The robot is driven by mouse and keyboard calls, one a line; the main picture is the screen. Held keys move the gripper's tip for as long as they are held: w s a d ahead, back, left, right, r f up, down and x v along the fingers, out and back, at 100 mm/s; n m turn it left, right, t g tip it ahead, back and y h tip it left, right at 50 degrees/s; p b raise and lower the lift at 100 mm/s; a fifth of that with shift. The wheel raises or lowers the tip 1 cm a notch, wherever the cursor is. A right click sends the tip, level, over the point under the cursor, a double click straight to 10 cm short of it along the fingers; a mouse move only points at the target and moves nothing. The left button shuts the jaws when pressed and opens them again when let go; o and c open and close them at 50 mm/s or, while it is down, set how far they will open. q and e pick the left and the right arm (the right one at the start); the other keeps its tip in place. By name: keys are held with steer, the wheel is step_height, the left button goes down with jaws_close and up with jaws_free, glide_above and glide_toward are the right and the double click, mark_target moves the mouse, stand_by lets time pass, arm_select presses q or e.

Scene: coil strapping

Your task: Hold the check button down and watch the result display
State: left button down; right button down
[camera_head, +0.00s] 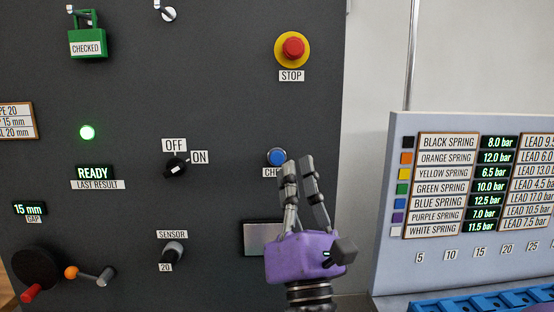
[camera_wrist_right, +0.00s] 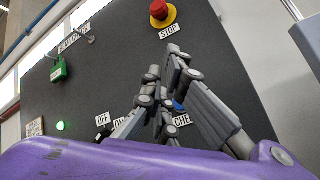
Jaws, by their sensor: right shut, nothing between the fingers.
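The blue check button (camera_head: 277,156) sits on the dark panel below the red stop button, its label partly hidden by my right gripper. My right gripper (camera_head: 296,166), with a purple body, is shut and empty, its fingertips just right of and below the button in the head view. In the right wrist view the button (camera_wrist_right: 178,106) shows partly behind the fingers. I cannot tell whether the fingertips touch it. The result display (camera_head: 95,173) reads READY above the label LAST RESULT. My left gripper is not in view.
A red stop button (camera_head: 293,48) is above. An OFF/ON knob (camera_head: 176,167) points toward ON, with a lit green lamp (camera_head: 87,132) to its left. A sensor knob (camera_head: 173,252), a green CHECKED lock (camera_head: 87,40) and a spring chart board (camera_head: 480,190) stand around.

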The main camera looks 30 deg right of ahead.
mark_target(277, 158)
steer(key=w+d, duration=0.4)
steer(key=w, duration=0.3)
steer(key=shift+d+b, duration=0.2)
steer(key=shift+b, duration=0.25)
steer(key=shift+w, duration=0.1)
stand_by(0.8)
steer(key=shift+w+d, duration=0.2)
steer(key=shift+w, duration=0.15)
steer(key=shift+w+d, duration=0.3)
steer(key=shift+w, duration=0.1)
stand_by(1.8)
steer(key=shift+s+a, duration=0.5)
steer(key=shift+s, duration=0.25)
